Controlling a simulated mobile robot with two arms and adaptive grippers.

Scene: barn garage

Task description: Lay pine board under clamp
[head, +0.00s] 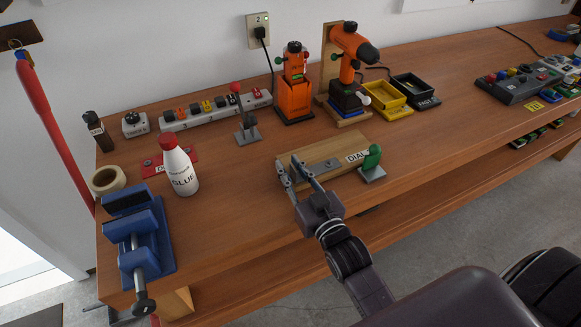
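A light wooden board (318,149), which looks like the pine board, lies flat on the bench, with a "DIAL" label at its right end and a grey metal strip on it. A clamp with a green handle (372,160) on a grey base stands at the board's right end. Another clamp with a red handle (246,121) stands behind and left of the board. My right gripper (288,171) is at the board's left end, its two fingers apart. It hides part of the near left edge; contact cannot be told. My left gripper is not in view.
A white glue bottle (179,168) and blue vise (143,243) stand left. A power strip (214,109), orange tool (294,93), orange drill (349,60), yellow tray (383,99) and black tray (416,92) line the back.

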